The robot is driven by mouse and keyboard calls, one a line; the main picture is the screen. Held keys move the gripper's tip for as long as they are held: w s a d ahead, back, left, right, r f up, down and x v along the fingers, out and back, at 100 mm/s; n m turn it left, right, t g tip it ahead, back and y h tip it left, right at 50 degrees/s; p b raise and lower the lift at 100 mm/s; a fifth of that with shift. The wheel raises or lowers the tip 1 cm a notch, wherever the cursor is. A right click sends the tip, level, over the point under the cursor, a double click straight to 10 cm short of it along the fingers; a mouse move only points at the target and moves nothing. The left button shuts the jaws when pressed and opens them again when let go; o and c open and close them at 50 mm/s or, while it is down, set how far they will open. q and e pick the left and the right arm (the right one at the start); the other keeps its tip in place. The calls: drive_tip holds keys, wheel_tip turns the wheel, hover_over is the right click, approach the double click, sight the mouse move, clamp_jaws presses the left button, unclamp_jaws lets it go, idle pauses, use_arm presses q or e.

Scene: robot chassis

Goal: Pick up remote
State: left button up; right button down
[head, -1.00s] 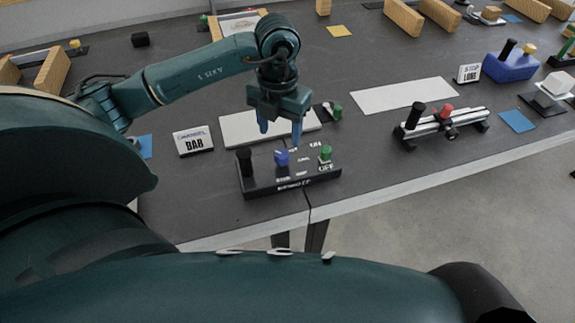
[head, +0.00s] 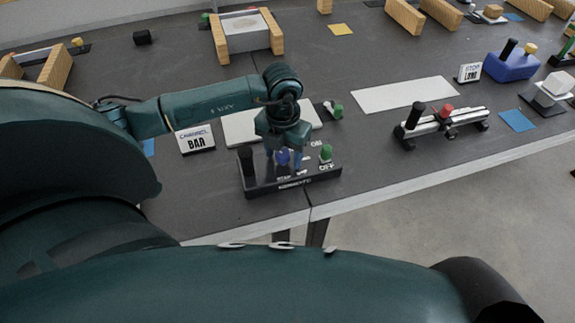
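The remote (head: 262,187) is a black box on the table near its front edge, with ON and OFF markings. It carries a black knob (head: 246,160) at its left, a blue knob (head: 282,157) in the middle and a green knob (head: 326,152) at its right. My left gripper (head: 284,163) is low over the middle of the remote, pointing down. Its fingers are apart, one on each side of the blue knob. Whether they touch the knob or the box is not clear. The gripper hides part of the remote's top. My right gripper is not in view.
A black device with a red knob (head: 446,110) and a blue box (head: 512,66) are to the right. A bare white panel (head: 405,94) lies between.

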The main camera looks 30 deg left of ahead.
use_arm(q)
clamp_jaws()
idle(0.4)
drive_tip(key=shift+r, duration=0.1)
